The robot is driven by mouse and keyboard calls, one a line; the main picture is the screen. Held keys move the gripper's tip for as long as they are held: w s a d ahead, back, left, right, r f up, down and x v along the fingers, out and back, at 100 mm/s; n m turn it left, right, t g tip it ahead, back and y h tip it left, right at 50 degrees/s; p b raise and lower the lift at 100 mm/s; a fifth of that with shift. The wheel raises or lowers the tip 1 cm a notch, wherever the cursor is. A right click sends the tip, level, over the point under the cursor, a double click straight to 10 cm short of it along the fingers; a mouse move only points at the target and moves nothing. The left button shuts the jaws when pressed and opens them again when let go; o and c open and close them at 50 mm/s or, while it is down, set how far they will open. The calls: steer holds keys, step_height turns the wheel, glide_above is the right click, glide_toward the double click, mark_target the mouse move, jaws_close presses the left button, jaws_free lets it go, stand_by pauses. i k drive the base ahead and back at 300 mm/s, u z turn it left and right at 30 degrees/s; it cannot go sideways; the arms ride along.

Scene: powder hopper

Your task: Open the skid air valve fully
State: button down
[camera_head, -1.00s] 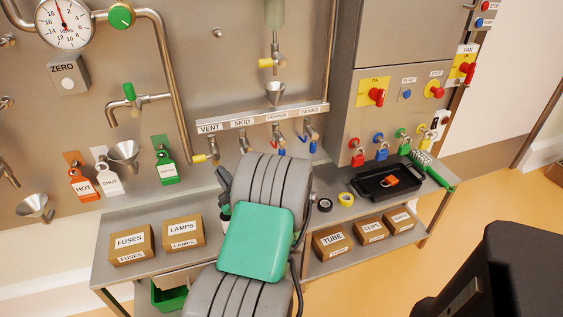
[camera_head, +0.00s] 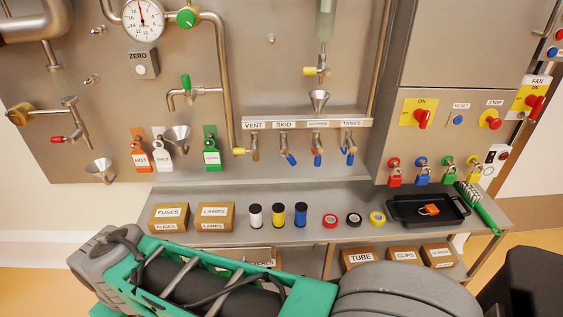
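The skid valve (camera_head: 284,143) hangs from the labelled manifold rail, under the SKID label (camera_head: 284,125), second from the left. Its blue handle (camera_head: 292,159) slants down and to the right. The vent valve (camera_head: 254,145) on its left has a yellow handle pointing left, across the pipe line. The hopper valve (camera_head: 317,148) and tanks valve (camera_head: 349,146) on its right have blue handles hanging roughly downward. My green and grey arm crosses the bottom of the view, well below the valves. My gripper is not in view, and nothing touches the skid valve.
A shelf below the valves holds boxes (camera_head: 215,216), several spools (camera_head: 278,215), tape rolls (camera_head: 330,221) and a black tray (camera_head: 428,209). Padlocks (camera_head: 422,172) hang at right. Space directly before the valves is clear.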

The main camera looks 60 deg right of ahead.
mark_target(284, 143)
steer(key=k, duration=0.65)
steer(key=z, duration=0.9)
steer(key=i, duration=0.5)
